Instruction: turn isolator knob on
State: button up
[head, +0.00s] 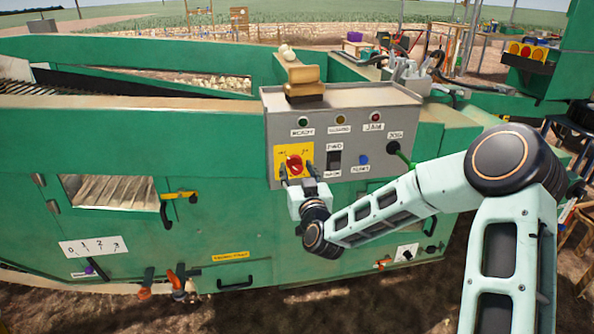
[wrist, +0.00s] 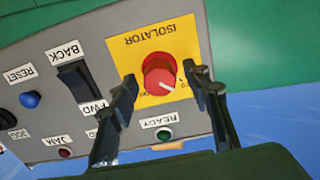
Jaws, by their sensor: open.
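The isolator knob (head: 294,165) is a red rotary knob on a yellow plate (head: 281,151) at the left end of the grey control panel. In the wrist view the same red knob (wrist: 159,75) has a pale pointer mark at its lower right edge, and the plate (wrist: 150,47) reads ISOLATOR upside down. My gripper (head: 296,172) is at the panel, just below the knob in the head view. In the wrist view its two dark fingers (wrist: 160,88) are apart, one on each side of the knob, with gaps between them and the knob. Finger contact with the panel cannot be told.
The panel also has a black rocker switch (wrist: 76,82), a blue reset button (wrist: 30,99), a green ready lamp (wrist: 164,134) and a black jog button (head: 393,147). A wooden block (head: 304,90) sits on top of the panel. Green machine walls (head: 130,140) surround it.

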jog(key=shift+w+a, duration=0.1)
jog(key=shift+w, duration=0.1)
jog(key=c, duration=1.2)
jog(key=shift+o, duration=0.2)
